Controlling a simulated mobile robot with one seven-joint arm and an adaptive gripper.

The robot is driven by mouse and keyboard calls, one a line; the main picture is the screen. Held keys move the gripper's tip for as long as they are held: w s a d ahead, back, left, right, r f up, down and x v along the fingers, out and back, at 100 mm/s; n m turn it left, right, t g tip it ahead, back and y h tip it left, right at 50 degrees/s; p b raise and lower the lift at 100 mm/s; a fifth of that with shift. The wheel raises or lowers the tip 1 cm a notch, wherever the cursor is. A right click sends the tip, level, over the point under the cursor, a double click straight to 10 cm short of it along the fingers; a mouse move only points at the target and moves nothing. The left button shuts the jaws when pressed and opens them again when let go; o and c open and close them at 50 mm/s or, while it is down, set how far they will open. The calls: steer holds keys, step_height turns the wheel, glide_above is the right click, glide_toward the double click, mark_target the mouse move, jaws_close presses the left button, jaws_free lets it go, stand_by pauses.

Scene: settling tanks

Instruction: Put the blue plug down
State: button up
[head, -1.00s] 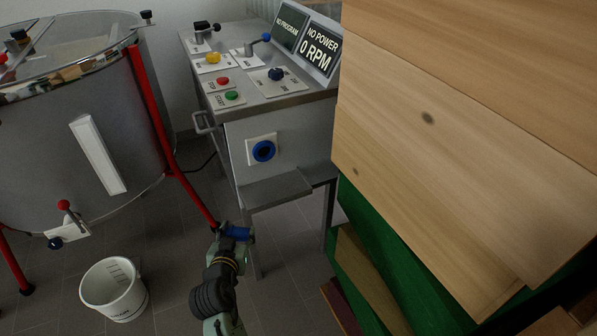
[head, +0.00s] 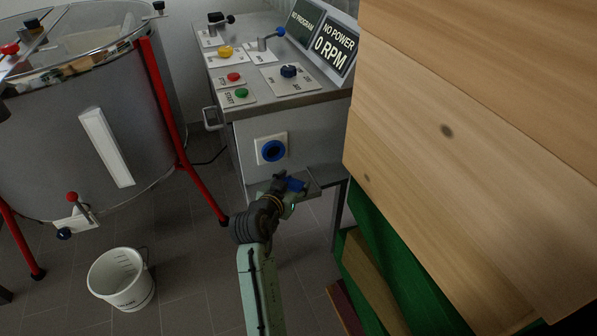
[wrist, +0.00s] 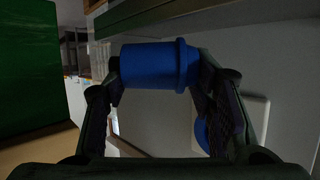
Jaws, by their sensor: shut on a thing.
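The blue plug (wrist: 155,66) is a short cylinder with a collar, held between the two fingers of my gripper (wrist: 152,85) in the wrist view. In the head view my gripper (head: 283,186) is shut on the plug (head: 296,184) at the small shelf (head: 316,184) on the front of the control cabinet. The plug appears over the shelf; whether it touches the shelf is hard to tell. The blue round socket (head: 273,151) on its white plate is above and left of the plug. The socket also shows partly in the wrist view (wrist: 201,133), behind a finger.
Wooden boards and green boxes (head: 385,255) stand close on the right. The steel tank (head: 70,150) with red legs is on the left. A white bucket (head: 121,280) stands on the floor. The cabinet top (head: 330,95) carries buttons and levers.

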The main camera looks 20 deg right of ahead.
steer(key=w+d+p, duration=0.1)
steer(key=w+d, duration=0.2)
steer(key=shift+w+r, duration=0.1)
steer(key=shift+w, duration=0.15)
steer(key=shift+f, duration=0.4)
steer(key=shift+f, duration=0.1)
steer(key=shift+f, duration=0.55)
steer(key=o, duration=1)
steer(key=shift+o, duration=0.2)
steer(key=shift+r, duration=0.1)
